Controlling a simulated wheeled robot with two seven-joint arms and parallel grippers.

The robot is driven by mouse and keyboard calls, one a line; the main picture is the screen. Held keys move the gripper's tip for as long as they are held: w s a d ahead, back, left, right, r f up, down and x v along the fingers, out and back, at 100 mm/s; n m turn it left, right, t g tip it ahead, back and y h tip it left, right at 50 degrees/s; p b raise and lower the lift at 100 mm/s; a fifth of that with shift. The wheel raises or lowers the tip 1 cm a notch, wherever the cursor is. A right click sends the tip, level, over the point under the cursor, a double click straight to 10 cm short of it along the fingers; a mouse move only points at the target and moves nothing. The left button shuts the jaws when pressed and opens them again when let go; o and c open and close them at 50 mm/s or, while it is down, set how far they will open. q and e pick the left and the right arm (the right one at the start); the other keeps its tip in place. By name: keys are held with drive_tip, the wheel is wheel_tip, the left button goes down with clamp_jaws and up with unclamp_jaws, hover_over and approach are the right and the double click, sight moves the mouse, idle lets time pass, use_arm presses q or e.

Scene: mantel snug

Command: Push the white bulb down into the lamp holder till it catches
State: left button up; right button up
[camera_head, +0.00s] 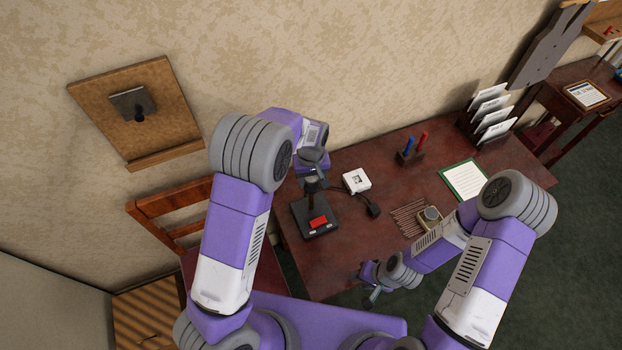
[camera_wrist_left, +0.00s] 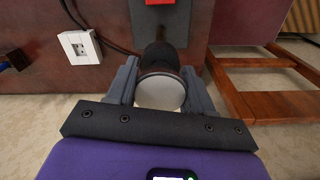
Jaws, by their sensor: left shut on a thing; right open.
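The white bulb (camera_wrist_left: 160,94) sits between the two grey fingers of my left gripper (camera_wrist_left: 160,82) in the left wrist view. The gripper is shut on it. The dark lamp holder (camera_wrist_left: 160,56) is directly beyond the bulb and in line with it; I cannot tell how deep the bulb sits. In the head view my left gripper (camera_head: 312,176) is above the lamp holder (camera_head: 311,188) and hides the bulb. The holder stands on a black base (camera_head: 305,232) with a red switch (camera_head: 318,222). My right gripper (camera_head: 371,297) is open, near the table's front edge.
A white socket box (camera_head: 356,180) with a dark cable lies right of the lamp. A pen stand (camera_head: 409,156), a green-edged sheet (camera_head: 464,180), thin rods (camera_head: 407,218) and a letter rack (camera_head: 488,135) are further right on the table. A wooden chair (camera_head: 178,213) stands left.

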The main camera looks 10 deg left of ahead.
use_arm(q)
drive_tip(key=shift+s+f, duration=0.45)
drive_tip(key=shift+f, duration=0.3)
drive_tip(key=o, duration=1)
drive_tip(key=shift+w+d, duration=0.1)
drive_tip(key=shift+o, duration=0.2)
drive_tip(key=shift+r, duration=0.4)
drive_tip(key=r, duration=0.8)
drive_tip(key=shift+w+d+r+p, duration=0.15)
drive_tip(key=shift+w+d+p, duration=0.1)
drive_tip(key=shift+w+p, duration=0.1)
